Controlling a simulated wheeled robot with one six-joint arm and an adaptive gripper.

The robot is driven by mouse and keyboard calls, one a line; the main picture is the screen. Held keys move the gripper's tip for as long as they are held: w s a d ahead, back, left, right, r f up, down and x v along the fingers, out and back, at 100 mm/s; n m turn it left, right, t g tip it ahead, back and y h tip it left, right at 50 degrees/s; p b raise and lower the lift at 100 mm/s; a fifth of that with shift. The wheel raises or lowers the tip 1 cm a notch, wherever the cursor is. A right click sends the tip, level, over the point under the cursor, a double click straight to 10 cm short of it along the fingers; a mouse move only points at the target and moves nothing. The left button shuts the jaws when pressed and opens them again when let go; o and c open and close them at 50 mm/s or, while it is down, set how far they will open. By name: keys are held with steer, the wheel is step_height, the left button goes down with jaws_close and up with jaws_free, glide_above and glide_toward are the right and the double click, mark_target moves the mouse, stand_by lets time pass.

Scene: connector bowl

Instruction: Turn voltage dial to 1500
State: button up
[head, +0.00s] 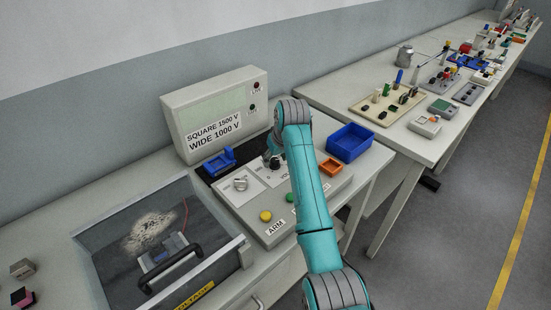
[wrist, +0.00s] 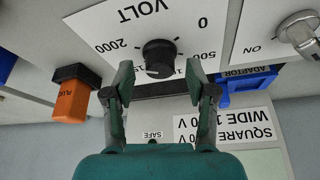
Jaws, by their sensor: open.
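The black voltage dial (wrist: 159,57) sits on a white plate (wrist: 105,35) marked VOLT, seen upside down in the wrist view. The numbers 0, 500 and 2000 show around it; the marks on its near side are partly hidden. I cannot tell clearly where its pointer sits. My gripper (wrist: 160,78) is open, with one finger to each side of the dial and no clear contact. In the head view my gripper (head: 273,160) is over the console, and my arm hides much of the dial area.
A display box (head: 213,115) behind reads SQUARE 1500 V and WIDE 1000 V. A silver knob (head: 240,183) and a yellow button (head: 265,216) are on the console (head: 250,215).

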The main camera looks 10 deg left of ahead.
steer(key=shift+f, duration=0.3)
jaws_close()
steer(key=shift+n, duration=0.3)
steer(key=n, duration=0.2)
steer(key=n+g+y, duration=0.1)
steer(key=n, duration=0.1)
steer(key=shift+w+r+n+g+y, duration=0.1)
steer(key=shift+w+n+g+y, duration=0.05)
steer(key=shift+n+g+y, duration=0.15)
steer(key=n+g, duration=0.2)
steer(key=n, duration=0.4)
steer(key=shift+w, duration=0.1)
steer(key=shift+n+g, duration=0.3)
steer(key=shift+n, duration=0.1)
